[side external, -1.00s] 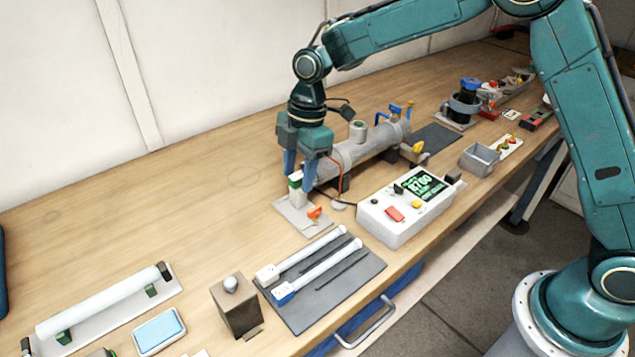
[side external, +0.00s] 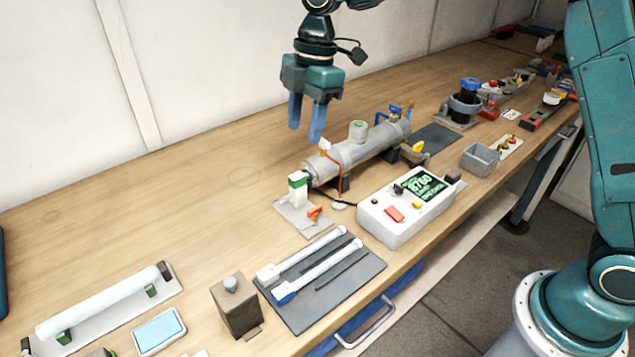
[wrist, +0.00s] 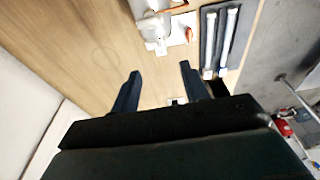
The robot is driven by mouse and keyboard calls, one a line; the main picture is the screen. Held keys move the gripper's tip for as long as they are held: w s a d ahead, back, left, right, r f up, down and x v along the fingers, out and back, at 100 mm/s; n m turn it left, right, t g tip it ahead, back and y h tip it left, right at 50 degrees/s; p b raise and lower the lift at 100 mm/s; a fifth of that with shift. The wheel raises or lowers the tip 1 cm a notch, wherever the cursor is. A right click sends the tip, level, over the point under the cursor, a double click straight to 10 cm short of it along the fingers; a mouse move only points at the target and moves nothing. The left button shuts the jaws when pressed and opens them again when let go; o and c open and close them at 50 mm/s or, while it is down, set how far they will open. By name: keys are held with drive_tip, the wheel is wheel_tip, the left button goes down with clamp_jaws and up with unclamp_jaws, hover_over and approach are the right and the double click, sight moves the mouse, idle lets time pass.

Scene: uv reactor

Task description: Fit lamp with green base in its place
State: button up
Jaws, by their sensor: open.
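A white block with a green band (side external: 298,187), which looks like the green lamp base, stands upright at the near end of the grey reactor cylinder (side external: 352,154), over a light grey plate (side external: 290,214). Any tube behind the block is hidden, and I cannot tell how fully it is seated. My gripper (side external: 306,128) is open and empty, pointing down in the air above and behind the block, apart from it. In the wrist view, my gripper (wrist: 160,70) has its fingers spread with nothing between them.
Two white lamps, one with a white base (side external: 268,273) and one with a blue base (side external: 285,293), lie on a dark mat (side external: 320,310). A control box (side external: 385,226) with a lit screen stands right of the plate. The table left of the reactor is clear.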

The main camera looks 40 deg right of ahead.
drive_tip(key=shift+d+r, duration=0.2)
drive_tip(key=shift+r, duration=0.7)
drive_tip(key=shift+d+r, duration=0.15)
drive_tip(key=shift+r, duration=0.7)
drive_tip(key=s+d+r+m+t, duration=0.2)
drive_tip(key=s+d+r+m, duration=0.25)
drive_tip(key=s, duration=0.35)
drive_tip(key=s+d+r+m+t, duration=0.1)
drive_tip(key=s+d+r+m, duration=0.2)
drive_tip(key=s+m, duration=0.3)
drive_tip(key=s+d+f+m+t+h, duration=0.1)
drive_tip(key=s+d+f+m, duration=0.2)
drive_tip(key=s, duration=0.5)
drive_tip(key=s+d+f+m+t+h, duration=0.1)
drive_tip(key=s+d+f+m, duration=0.2)
drive_tip(key=s, duration=0.5)
drive_tip(key=shift+s+d+m+t, duration=0.3)
drive_tip(key=shift+m, duration=0.45)
